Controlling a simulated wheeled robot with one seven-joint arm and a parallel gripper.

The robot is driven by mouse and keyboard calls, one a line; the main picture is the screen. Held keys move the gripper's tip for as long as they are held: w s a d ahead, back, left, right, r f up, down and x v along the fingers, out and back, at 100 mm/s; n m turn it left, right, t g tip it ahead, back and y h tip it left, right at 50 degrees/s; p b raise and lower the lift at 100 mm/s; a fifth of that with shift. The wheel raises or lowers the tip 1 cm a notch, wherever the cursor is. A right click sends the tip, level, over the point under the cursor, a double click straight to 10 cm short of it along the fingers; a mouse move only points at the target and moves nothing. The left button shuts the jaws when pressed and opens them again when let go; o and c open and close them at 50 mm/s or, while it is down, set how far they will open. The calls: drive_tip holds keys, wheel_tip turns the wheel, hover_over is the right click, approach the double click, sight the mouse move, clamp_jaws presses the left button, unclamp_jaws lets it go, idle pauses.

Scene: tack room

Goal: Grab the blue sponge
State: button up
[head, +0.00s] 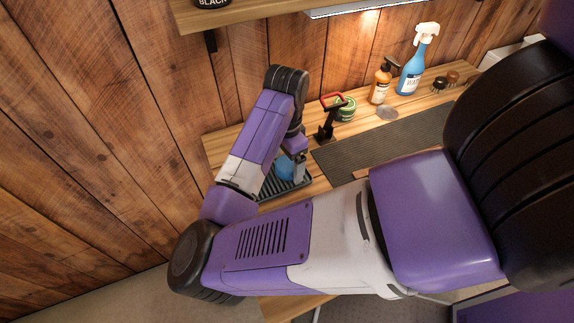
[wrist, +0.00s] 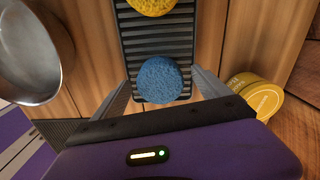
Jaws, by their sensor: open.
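The blue sponge (wrist: 159,80) is round and lies on a dark ribbed tray (wrist: 151,40) in the wrist view. In the head view part of the blue sponge (head: 285,167) shows behind my arm, on the tray (head: 291,185). My gripper (wrist: 160,90) is open, with one finger on each side of the sponge in the picture. I see no contact between the fingers and the sponge. In the head view my gripper (head: 299,163) is down by the sponge, mostly hidden by my arm.
A yellow sponge (wrist: 152,5) lies farther along the tray. A metal bowl (wrist: 32,50) is at left and yellow tins (wrist: 258,95) at right. In the head view, an orange bottle (head: 381,84), a blue spray bottle (head: 414,66) and a dark mat (head: 385,140) are on the bench.

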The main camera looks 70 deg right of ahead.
drive_tip(key=shift+f, duration=0.3)
drive_tip(key=c, duration=1.6)
drive_tip(key=shift+o, duration=0.2)
drive_tip(key=shift+r, duration=0.1)
